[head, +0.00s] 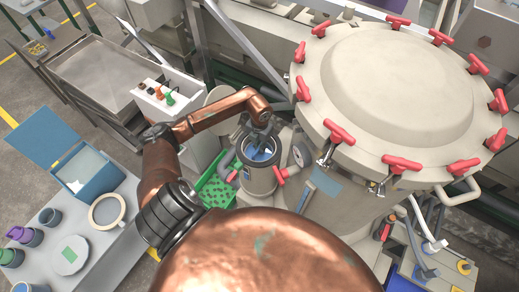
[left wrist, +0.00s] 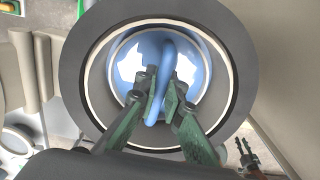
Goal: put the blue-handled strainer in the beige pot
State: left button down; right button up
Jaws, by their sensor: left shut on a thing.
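The strainer (head: 262,155) has a blue handle (left wrist: 184,48), which runs as a curved blue bar in the left wrist view. A pale blue and white round part shows beneath it. The pot (head: 260,184) is a greyish-beige cylinder with red clamps on its sides; its wide dark rim (left wrist: 243,70) surrounds the strainer in the left wrist view. My left gripper (head: 261,132) is over the pot's mouth. Its green fingers (left wrist: 164,104) are shut on the blue handle. The strainer is within the pot's opening; whether it rests on the bottom is hidden. My right gripper is not in view.
A large beige vessel (head: 400,90) with red clamps stands close at the right. A green crate (head: 215,190) is left of the pot. A table (head: 110,250) at the left holds a blue box (head: 100,182), a ring-shaped sieve (head: 107,211) and cups. A white caddy (head: 152,103) stands behind.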

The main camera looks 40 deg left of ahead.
pick_arm(q)
jog(key=shift+f, duration=0.85)
jog(key=shift+f, duration=0.1)
jog(key=shift+f, duration=0.15)
jog(key=c, duration=2)
grip_release()
jog(key=shift+c, duration=0.2)
jog(key=shift+r, duration=0.45)
notch_tip(320, 180, up, 12)
jog(key=shift+f+b, duration=0.2)
jog(key=shift+b, duration=1)
